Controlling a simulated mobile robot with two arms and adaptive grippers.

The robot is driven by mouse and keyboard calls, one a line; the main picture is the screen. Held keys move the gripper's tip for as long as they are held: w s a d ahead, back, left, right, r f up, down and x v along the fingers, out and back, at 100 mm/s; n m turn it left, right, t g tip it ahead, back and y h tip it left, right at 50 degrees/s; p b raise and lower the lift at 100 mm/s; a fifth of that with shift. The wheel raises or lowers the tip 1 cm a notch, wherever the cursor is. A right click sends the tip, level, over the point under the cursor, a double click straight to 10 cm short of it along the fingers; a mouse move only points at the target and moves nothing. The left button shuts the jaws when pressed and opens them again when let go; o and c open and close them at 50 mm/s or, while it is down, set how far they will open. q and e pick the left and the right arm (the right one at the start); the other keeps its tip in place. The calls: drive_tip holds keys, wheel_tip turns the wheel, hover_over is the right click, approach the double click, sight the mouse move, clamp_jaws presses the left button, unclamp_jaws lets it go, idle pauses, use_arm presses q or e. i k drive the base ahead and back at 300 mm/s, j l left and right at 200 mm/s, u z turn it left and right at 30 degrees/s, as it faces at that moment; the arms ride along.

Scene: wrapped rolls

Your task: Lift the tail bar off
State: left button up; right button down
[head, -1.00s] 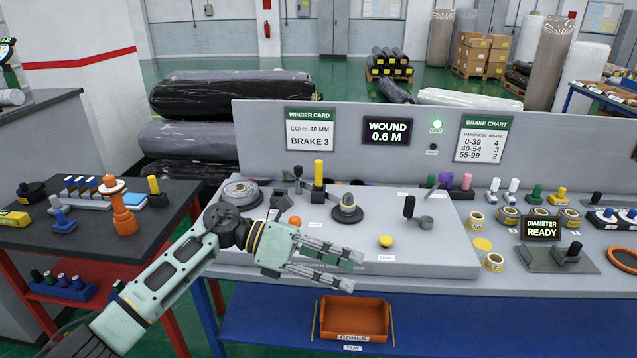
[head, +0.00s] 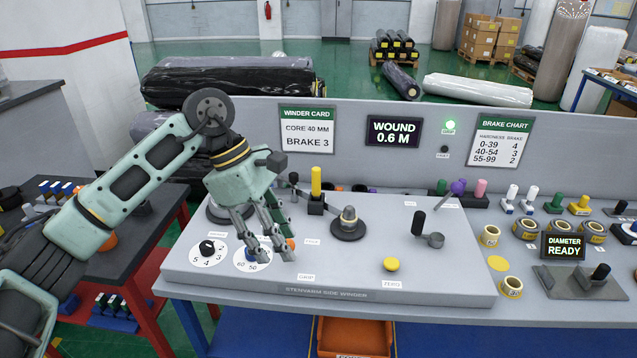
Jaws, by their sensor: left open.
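No part carries a readable tail bar label, so I cannot tell for certain which it is. A lever (head: 421,226) with a black handle and grey arm stands upright on the right half of the winder panel (head: 350,270). My left gripper (head: 276,257) is open and empty, pointing down over the panel's left part. It is well left of the lever and partly hides an orange knob (head: 291,244) and a white dial. The grey spindle (head: 348,222) on a dark disc and a yellow post (head: 316,182) stand between gripper and lever. My right gripper is not in view.
A yellow button (head: 391,264) sits at the panel's front. Tape rolls (head: 490,236), the DIAMETER READY display (head: 562,245) and coloured pegs stand to the right. A backboard (head: 345,150) rises behind. An orange bin (head: 353,338) is below. The panel's front middle is clear.

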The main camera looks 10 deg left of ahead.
sight(316, 173)
drive_tip(key=i, duration=1.5)
